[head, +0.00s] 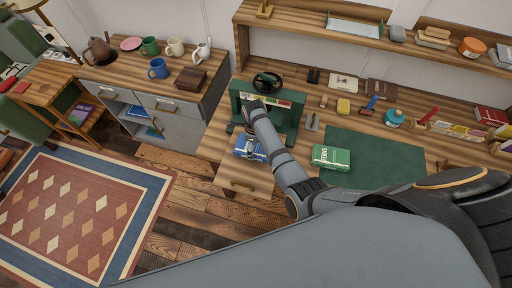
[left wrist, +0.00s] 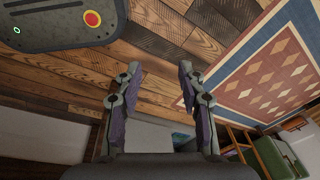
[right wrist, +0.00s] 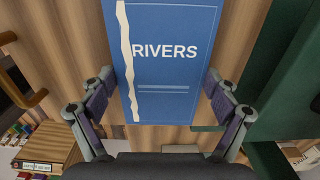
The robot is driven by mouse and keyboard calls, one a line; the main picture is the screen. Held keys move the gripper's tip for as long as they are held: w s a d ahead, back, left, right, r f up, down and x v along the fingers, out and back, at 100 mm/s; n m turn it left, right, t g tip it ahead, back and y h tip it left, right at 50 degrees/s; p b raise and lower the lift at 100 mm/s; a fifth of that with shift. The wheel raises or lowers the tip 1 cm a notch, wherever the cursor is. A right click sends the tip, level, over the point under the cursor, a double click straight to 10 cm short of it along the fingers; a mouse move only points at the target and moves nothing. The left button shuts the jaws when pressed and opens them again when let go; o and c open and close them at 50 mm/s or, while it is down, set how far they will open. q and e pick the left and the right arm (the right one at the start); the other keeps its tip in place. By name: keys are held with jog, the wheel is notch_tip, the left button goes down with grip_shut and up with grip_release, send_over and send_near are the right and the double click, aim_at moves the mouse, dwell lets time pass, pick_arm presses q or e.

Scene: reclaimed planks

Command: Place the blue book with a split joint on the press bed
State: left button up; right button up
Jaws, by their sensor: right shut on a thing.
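The blue book (head: 250,148), marked RIVERS with a torn cream strip along its joint, is at the front of the green press. My right gripper (right wrist: 158,90) is shut on the book, which fills the right wrist view (right wrist: 172,60) between its fingers. I cannot tell how high the book is above the wood. The green press (head: 291,112) has a black handwheel on top; its bed is mostly hidden by my right arm and the book. My left gripper (left wrist: 157,80) is open and empty above the plank floor, away from the bench.
Small tools, a yellow block (head: 343,106) and a teal pot (head: 394,117) stand behind. A cabinet with mugs (head: 175,90) is at the left.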

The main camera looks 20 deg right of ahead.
jog(key=shift+s+r, duration=0.1)
jog(key=shift+s, duration=0.15)
jog(key=shift+s+a, duration=0.2)
jog(key=shift+a, duration=0.05)
jog(key=o, duration=1)
jog(key=shift+c, duration=0.2)
pick_arm(q)
jog(key=s, duration=0.4)
pick_arm(e)
jog(key=shift+o, duration=1.2)
jog(key=shift+w+d, duration=0.1)
jog(key=shift+r, duration=0.25)
pick_arm(q)
notch_tip(320, 180, up, 9)
jog(key=w+p, duration=0.1)
jog(key=p, duration=0.8)
jog(key=shift+r, duration=0.15)
pick_arm(e)
notch_tip(320, 180, up, 12)
jog(key=shift+f, duration=0.15)
pick_arm(q)
jog(key=shift+w, duration=0.1)
